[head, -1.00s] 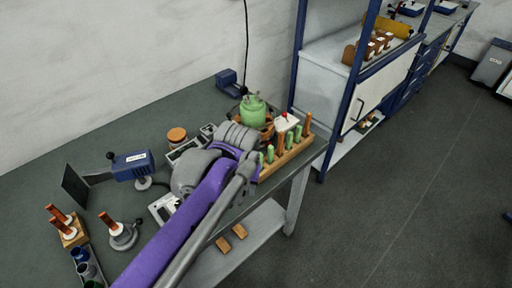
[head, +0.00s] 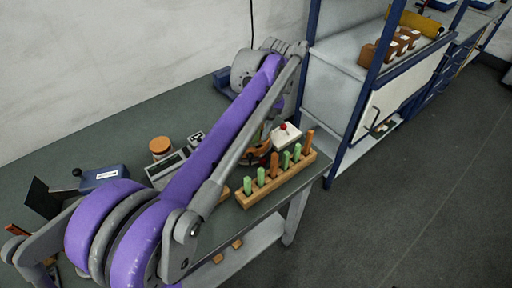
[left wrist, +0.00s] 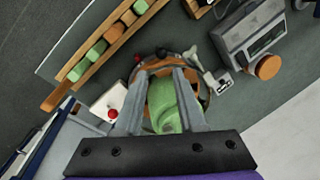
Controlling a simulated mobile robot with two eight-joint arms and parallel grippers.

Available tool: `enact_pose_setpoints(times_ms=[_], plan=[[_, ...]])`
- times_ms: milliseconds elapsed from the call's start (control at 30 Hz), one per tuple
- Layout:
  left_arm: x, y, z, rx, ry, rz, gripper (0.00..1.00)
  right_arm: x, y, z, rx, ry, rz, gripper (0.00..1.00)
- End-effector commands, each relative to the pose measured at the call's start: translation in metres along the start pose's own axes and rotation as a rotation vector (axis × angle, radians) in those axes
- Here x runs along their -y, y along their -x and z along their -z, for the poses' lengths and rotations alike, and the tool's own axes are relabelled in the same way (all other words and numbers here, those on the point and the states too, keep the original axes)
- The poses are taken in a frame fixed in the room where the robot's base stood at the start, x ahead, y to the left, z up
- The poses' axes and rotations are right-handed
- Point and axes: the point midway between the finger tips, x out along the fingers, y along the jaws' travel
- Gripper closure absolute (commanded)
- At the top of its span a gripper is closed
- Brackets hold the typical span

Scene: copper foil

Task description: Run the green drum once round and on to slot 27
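The green drum (left wrist: 163,108) sits in a round orange-brown base (left wrist: 205,97) in the left wrist view. In the head view my left arm hides most of the drum, and part of the base (head: 258,154) shows beside the arm. My left gripper (left wrist: 160,72) points down over the drum with its fingers apart, one on either side of it in the picture. I see no clear contact, and I cannot tell its height above the drum. No slot number is readable. My right gripper is not in view.
A wooden rack (head: 277,178) with green and orange pegs stands close to the base. A white box with a red button (head: 285,134) is beside it. A grey device with a display (left wrist: 258,35) and an orange round piece (left wrist: 268,67) are on the other side. A blue shelf post (head: 355,95) stands right.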

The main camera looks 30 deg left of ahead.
Motion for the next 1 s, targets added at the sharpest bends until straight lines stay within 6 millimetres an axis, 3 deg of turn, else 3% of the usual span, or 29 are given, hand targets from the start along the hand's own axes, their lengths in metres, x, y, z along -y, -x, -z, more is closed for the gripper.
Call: enact_pose_setpoints(times_ms=[500, 700, 967, 1000], plan=[[0.000, -0.088, 0.000, 0.000, 0.000, -0.001, 0.61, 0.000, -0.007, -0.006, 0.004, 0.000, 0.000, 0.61], [0.000, -0.101, 0.000, -0.001, -0.001, -0.001, 0.61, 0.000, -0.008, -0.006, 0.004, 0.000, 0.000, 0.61], [0.000, -0.102, 0.000, -0.001, -0.001, -0.001, 0.61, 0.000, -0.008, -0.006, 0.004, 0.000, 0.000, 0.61], [0.000, -0.102, 0.000, -0.001, -0.001, -0.001, 0.66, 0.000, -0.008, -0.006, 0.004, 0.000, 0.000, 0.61]])
